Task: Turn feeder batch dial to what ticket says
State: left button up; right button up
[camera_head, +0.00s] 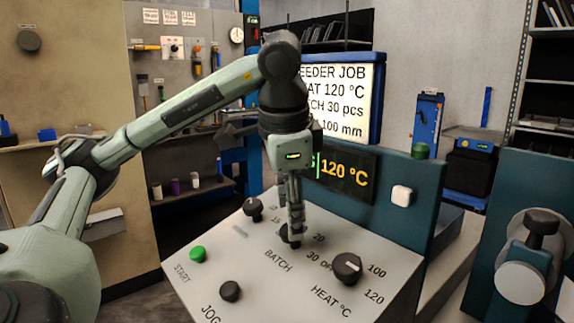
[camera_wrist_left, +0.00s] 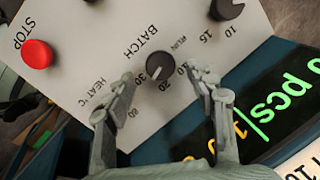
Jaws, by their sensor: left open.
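The job ticket (camera_head: 340,105) reads "HEAT 120 °C" and "BATCH 30 pcs"; my arm covers its left edge. The black batch dial (camera_head: 291,236) sits on the sloped grey panel above the word BATCH. It also shows in the left wrist view (camera_wrist_left: 160,66), with a white mark towards the 20 and 30 labels; I cannot tell which one it meets. My left gripper (camera_head: 291,228) is over this dial. In the left wrist view my open left gripper (camera_wrist_left: 160,74) has a finger on either side of the dial, apart from it. My right gripper is out of view.
The heat dial (camera_head: 346,268) stands right of the batch dial and another black knob (camera_head: 253,209) behind left. A green START button (camera_head: 198,254) and black JOG button (camera_head: 229,291) are in front. A display (camera_head: 340,175) behind shows "120 °C". A red STOP button (camera_wrist_left: 38,54) is near.

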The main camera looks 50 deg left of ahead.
pick_arm(q)
jog(key=v, duration=0.8)
jog(key=shift+r, duration=0.3)
jog(key=shift+s, duration=0.1)
